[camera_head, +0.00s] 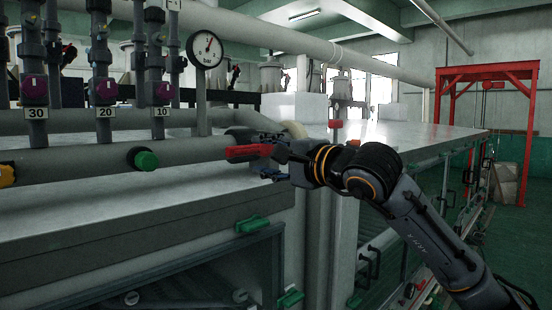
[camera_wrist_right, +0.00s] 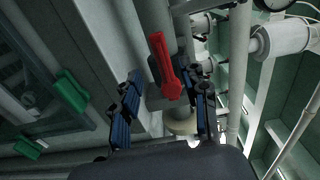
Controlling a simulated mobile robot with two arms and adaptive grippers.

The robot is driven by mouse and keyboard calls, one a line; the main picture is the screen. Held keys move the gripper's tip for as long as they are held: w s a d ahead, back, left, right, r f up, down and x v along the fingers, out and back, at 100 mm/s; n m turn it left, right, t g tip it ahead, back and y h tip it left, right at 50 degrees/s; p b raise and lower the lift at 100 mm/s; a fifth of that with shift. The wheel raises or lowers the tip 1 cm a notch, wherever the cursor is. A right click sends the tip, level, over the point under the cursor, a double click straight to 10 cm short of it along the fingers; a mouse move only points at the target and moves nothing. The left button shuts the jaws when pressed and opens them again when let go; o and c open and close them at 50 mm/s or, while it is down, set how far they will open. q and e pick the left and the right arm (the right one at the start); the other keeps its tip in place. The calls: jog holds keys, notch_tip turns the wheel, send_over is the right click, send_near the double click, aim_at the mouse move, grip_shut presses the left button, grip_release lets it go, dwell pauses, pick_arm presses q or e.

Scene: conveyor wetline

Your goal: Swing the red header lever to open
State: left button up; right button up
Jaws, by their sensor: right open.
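The red header lever (camera_head: 248,152) sticks out to the left from the end of the grey header pipe in the head view. My right gripper (camera_head: 272,162) is at the lever's right end and hides part of its mount. In the right wrist view the red lever (camera_wrist_right: 166,66) runs upward from between the blue-padded fingers of the open gripper (camera_wrist_right: 162,108), closer to the right finger. I cannot tell whether that finger touches it. My left gripper is not in view.
A pressure gauge (camera_head: 206,48) and valves with purple knobs (camera_head: 105,90) stand at the left. Green latches (camera_head: 252,224) are below the steel ledge. A red frame (camera_head: 486,72) stands at the far right.

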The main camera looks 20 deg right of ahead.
jog(key=shift+v, duration=1.7)
